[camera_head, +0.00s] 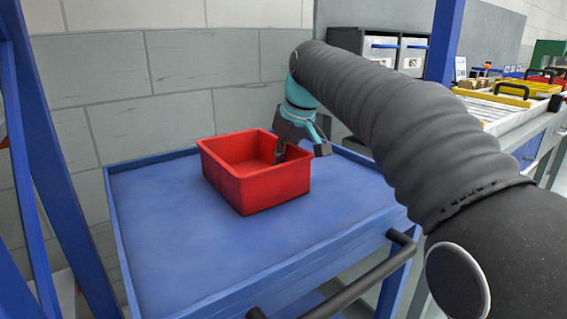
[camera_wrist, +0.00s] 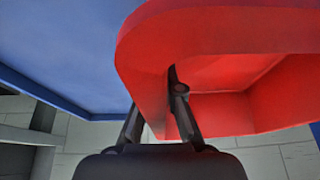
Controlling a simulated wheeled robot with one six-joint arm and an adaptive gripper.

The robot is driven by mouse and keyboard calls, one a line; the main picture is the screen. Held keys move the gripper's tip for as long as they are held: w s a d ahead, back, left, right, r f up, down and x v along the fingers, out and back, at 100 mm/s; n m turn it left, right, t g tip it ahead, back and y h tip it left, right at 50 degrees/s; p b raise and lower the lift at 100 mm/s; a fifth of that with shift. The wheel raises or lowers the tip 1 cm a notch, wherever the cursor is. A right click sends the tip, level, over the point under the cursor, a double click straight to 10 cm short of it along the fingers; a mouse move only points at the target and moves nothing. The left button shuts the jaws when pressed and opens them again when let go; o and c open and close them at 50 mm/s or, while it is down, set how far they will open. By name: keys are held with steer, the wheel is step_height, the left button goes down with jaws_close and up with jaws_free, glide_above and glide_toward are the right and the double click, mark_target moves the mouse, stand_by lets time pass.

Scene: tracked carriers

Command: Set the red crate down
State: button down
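The red crate (camera_head: 262,188) is an open box, upright on or just above the blue cart top (camera_head: 165,235) in the head view; a small gap under it cannot be ruled out. My gripper (camera_head: 280,152) is at the crate's right-hand far wall. In the wrist view the crate (camera_wrist: 215,35) fills the upper right. My gripper (camera_wrist: 153,95) straddles its wall there, one finger inside and one outside, and looks shut on it. The inner fingertip is partly hidden in the head view.
The cart top has a low raised rim and is otherwise bare, with free room left and in front of the crate. A black handle (camera_head: 345,285) runs along its front right. A grey block wall (camera_head: 130,80) stands behind. A bench with yellow-edged trays (camera_head: 500,100) is at right.

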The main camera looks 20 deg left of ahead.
steer(key=c, duration=1.7)
jaws_free()
steer(key=o, duration=0.4)
steer(key=p+v, duration=0.2)
steer(key=v, duration=1)
steer(key=shift+r+p, duration=0.1)
steer(key=shift+p, duration=0.25)
